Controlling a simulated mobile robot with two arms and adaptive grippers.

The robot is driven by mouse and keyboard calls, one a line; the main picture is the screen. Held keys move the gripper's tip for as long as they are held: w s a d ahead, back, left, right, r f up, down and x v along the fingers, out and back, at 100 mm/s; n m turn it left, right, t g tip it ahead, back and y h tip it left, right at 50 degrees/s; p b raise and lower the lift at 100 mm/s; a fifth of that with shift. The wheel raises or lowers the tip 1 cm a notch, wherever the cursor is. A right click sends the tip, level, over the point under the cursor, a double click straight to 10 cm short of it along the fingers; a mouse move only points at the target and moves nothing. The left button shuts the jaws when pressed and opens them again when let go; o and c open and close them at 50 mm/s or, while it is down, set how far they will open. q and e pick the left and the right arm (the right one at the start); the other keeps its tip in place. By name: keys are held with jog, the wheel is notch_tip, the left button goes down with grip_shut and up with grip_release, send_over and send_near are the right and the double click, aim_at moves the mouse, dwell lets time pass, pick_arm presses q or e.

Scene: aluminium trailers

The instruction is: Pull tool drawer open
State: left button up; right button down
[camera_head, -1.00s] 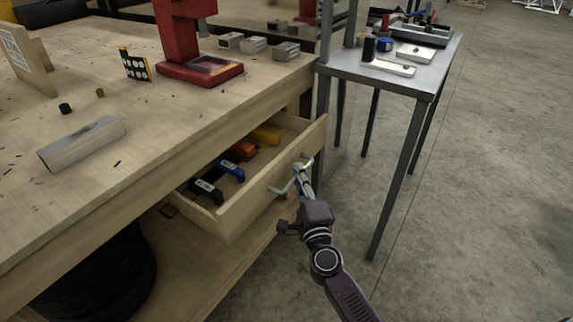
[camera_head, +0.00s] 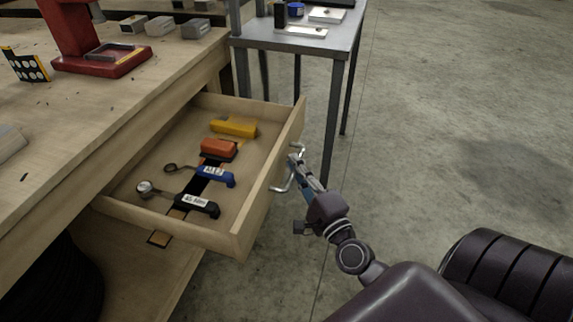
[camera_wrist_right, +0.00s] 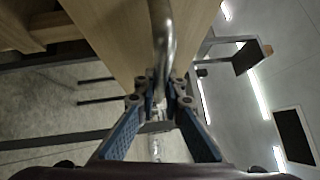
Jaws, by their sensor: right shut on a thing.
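The wooden tool drawer (camera_head: 262,195) is open and stands well out from under the workbench. Its metal bar handle (camera_head: 283,187) is on the front panel. My right gripper (camera_head: 300,172) is shut on this handle, at the right of the drawer. In the right wrist view the fingers (camera_wrist_right: 162,100) close around the bar handle (camera_wrist_right: 163,40), with the wooden drawer front (camera_wrist_right: 110,35) beside it. Inside the drawer lie a yellow tool (camera_head: 234,127), an orange one (camera_head: 219,149), a blue-handled one (camera_head: 215,176) and a black-handled one (camera_head: 197,204). My left gripper is not in view.
The wooden workbench (camera_head: 120,95) carries a red press (camera_head: 100,60) and several small grey blocks. A grey metal table (camera_head: 310,45) stands behind the drawer. A black coil (camera_head: 45,275) sits below the bench. The concrete floor at right is clear.

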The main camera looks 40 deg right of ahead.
dwell(0.3)
jog(key=c, duration=2)
grip_release()
jog(key=shift+s, duration=0.1)
jog(key=s, duration=0.4)
jog(key=s+a+f, duration=0.1)
jog(key=s, duration=0.6)
jog(key=shift+s+a+f, duration=0.25)
jog(key=shift+s+f, duration=0.05)
jog(key=shift+s, duration=0.1)
